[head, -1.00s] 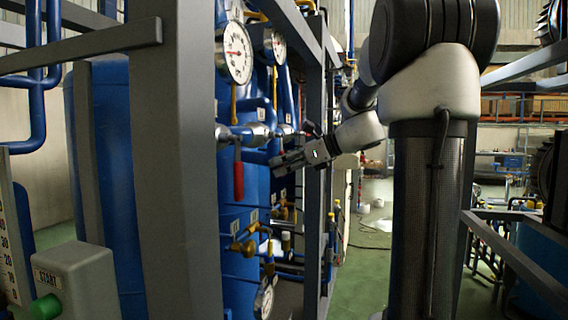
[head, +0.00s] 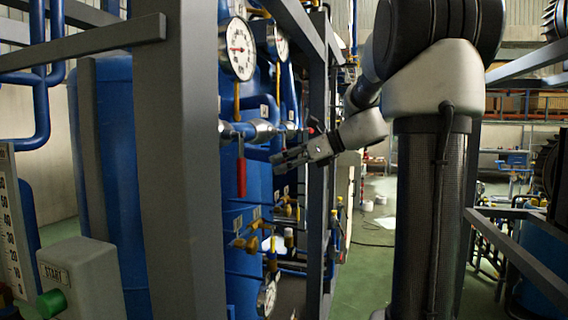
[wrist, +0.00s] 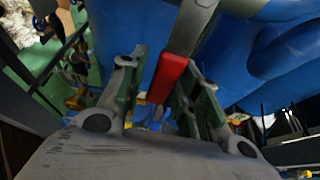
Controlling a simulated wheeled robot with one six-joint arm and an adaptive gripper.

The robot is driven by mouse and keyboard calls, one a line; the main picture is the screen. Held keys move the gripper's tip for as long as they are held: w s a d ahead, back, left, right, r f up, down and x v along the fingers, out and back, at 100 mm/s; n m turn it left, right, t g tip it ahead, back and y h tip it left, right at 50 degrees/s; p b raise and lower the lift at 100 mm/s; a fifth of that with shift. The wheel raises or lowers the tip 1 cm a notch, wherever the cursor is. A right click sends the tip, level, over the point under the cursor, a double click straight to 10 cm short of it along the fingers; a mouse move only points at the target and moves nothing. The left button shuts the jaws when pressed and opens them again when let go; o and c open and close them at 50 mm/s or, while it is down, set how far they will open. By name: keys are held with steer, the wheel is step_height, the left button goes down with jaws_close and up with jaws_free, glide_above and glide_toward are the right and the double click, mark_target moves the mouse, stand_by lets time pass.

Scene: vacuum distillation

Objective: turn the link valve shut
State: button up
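A valve with a hanging red handle (head: 241,177) sits on the silver pipe fitting (head: 262,130) at the front of the blue rig. The handle points straight down in the head view. My gripper (head: 276,159) is just right of the handle, its fingers pointing left towards it. In the wrist view my gripper (wrist: 152,98) is open. The red handle (wrist: 171,76) and its grey lever (wrist: 190,28) show in the gap between the fingers, nearer the right finger. I see no grip on it and cannot tell whether a finger touches it.
Two pressure gauges (head: 238,49) stand above the valve. A grey frame post (head: 178,170) rises to its left, and another post (head: 317,215) stands close behind my gripper. Brass valves (head: 248,243) lie below. Green floor (head: 365,262) is open to the right.

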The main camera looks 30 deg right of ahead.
steer(key=shift+d, duration=0.1)
steer(key=v, duration=1.2)
steer(key=shift+f, duration=0.1)
